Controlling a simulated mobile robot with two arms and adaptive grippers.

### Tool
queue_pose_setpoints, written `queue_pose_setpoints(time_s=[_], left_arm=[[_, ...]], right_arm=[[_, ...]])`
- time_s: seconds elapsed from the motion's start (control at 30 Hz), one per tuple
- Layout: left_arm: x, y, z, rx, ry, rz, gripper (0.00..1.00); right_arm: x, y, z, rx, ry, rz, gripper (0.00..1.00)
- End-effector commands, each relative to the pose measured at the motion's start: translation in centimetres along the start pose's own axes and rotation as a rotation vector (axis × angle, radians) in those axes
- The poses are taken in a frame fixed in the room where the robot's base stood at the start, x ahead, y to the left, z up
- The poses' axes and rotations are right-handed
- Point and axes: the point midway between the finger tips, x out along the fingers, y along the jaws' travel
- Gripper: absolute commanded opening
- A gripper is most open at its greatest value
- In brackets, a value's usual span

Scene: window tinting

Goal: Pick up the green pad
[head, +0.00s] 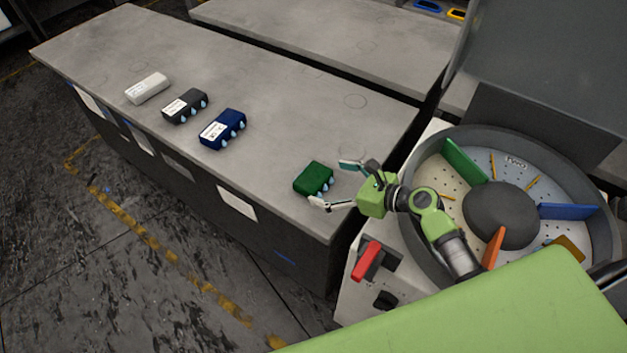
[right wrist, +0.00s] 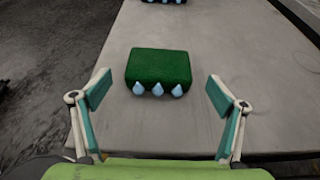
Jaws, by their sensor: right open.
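The green pad (head: 314,178) lies flat on the near right end of the long grey table, with several light-blue drop shapes along one side. In the right wrist view the green pad (right wrist: 158,68) is ahead of the fingers and roughly centred between them, with its drops facing me. My right gripper (head: 335,184) is open beside the pad, its two fingers apart. In the right wrist view my right gripper (right wrist: 155,100) has nothing between its fingertips. No contact with the pad is visible. My left gripper is not in view.
A navy pad (head: 222,130), a dark grey pad (head: 184,106) and a white block (head: 147,88) lie farther left on the grey table (head: 285,115). A round machine (head: 415,165) with coloured dividers and a red switch (head: 366,261) stand at right. The table around the green pad is clear.

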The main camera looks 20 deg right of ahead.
Motion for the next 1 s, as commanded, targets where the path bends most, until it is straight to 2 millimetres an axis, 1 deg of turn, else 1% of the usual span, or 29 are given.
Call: queue_pose_setpoints(time_s=[0.03, 0.1, 0.17, 0.23, 0.4, 0.5, 0.6, 0.77, 0.8, 0.87, 0.9, 0.97, 1.0], left_arm=[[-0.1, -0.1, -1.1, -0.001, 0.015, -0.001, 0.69], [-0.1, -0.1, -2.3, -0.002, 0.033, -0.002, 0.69], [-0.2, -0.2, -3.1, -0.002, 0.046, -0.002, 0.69], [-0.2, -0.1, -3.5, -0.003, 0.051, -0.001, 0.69], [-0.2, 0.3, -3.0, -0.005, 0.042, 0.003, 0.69], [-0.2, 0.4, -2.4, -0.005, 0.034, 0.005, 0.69], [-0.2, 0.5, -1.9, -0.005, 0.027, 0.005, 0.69], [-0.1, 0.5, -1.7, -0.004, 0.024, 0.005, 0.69], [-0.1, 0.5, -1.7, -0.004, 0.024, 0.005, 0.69], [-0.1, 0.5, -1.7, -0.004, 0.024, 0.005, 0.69], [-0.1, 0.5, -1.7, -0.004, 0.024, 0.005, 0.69], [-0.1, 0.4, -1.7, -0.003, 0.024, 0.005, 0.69], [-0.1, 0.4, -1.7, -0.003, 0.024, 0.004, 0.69]], right_arm=[[0.3, 0.0, 0.0, 0.001, 0.002, 0.000, 0.89], [0.7, 0.0, 0.0, 0.000, 0.001, 0.000, 0.89], [1.4, 0.0, 0.1, 0.000, 0.000, 0.000, 0.89], [2.5, 0.0, 0.1, 0.001, 0.000, 0.001, 0.89], [5.3, 0.0, 0.1, 0.001, 0.000, 0.000, 0.89], [6.3, 0.0, 0.0, 0.001, 0.001, 0.000, 0.89], [6.6, 0.1, 0.0, 0.000, 0.002, 0.001, 0.89], [6.6, 0.1, -0.1, -0.001, 0.003, 0.000, 0.89], [6.6, 0.1, 0.0, -0.001, 0.002, 0.000, 0.86], [6.6, 0.1, 0.0, -0.001, 0.002, 0.000, 0.71], [6.6, 0.1, 0.0, -0.001, 0.002, 0.000, 0.60], [6.6, 0.1, -0.1, -0.001, 0.003, 0.000, 0.45], [6.6, 0.1, -0.1, -0.001, 0.003, 0.000, 0.45]])
